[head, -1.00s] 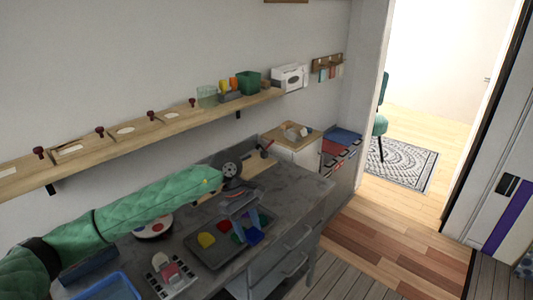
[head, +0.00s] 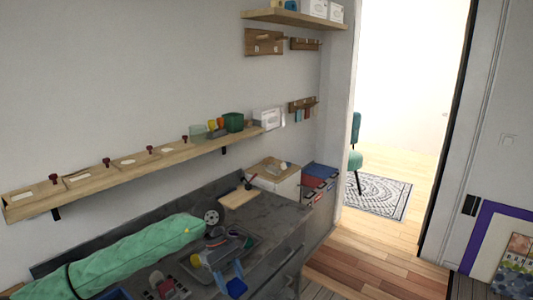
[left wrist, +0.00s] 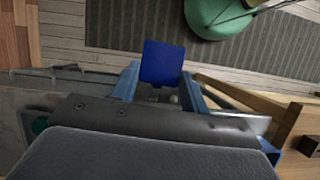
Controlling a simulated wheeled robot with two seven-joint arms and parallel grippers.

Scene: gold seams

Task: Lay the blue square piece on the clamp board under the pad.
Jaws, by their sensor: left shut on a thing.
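The blue square piece (head: 236,288) is in the jaws of my left gripper (head: 229,277), in front of the dark tray on the bench. In the left wrist view the blue piece (left wrist: 162,60) stands out between the two blue fingers (left wrist: 160,78), with floor behind it. A light wooden board (head: 240,197) with a dark upright part and a bit of red lies farther back on the bench; it looks like the clamp board. Its pad is too small to make out. My right gripper is not in view.
The dark tray (head: 257,238) is partly covered by my left arm. A round dark grey thing (head: 212,216) stands near the board. A long wall shelf (head: 130,165) carries boards with dark red knobs.

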